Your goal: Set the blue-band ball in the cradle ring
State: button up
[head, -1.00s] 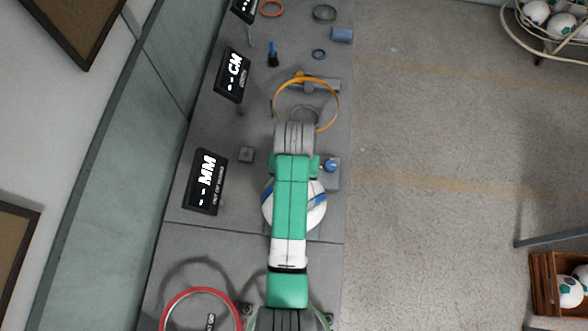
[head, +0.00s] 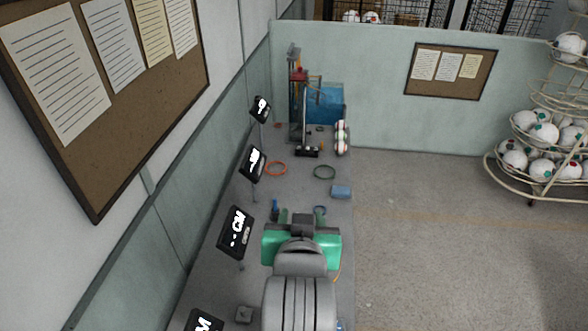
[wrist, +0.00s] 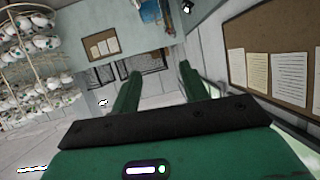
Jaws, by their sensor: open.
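The blue-band ball is in neither current view. My gripper (head: 301,216) is over the bench beside the CM display, with its green body and the grey arm behind it. In the wrist view its two green fingers (wrist: 160,72) stand well apart with nothing between them. I cannot tell for sure which ring is the cradle ring. A red-orange ring (head: 276,168) and a dark green ring (head: 324,172) lie on the bench ahead of my gripper. A yellow-orange ring (head: 338,268) is mostly hidden behind my gripper and arm.
A press-like stand (head: 298,95) and a stack of balls (head: 341,138) are at the bench's far end. A blue block (head: 341,191) lies at the right edge. Black displays (head: 236,232) line the left. Open floor (head: 440,240) lies right; a ball rack (head: 540,150) stands beyond.

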jog(key=s+r+t, duration=0.5)
jog(key=s+r, duration=0.3)
jog(key=r, duration=0.6)
jog(key=s+a+r+t, duration=0.1)
jog(key=s+r+t, duration=0.5)
jog(key=r, duration=0.8)
jog(key=s, duration=0.2)
jog(key=shift+s+n, duration=0.35)
jog(key=shift+n, duration=0.05)
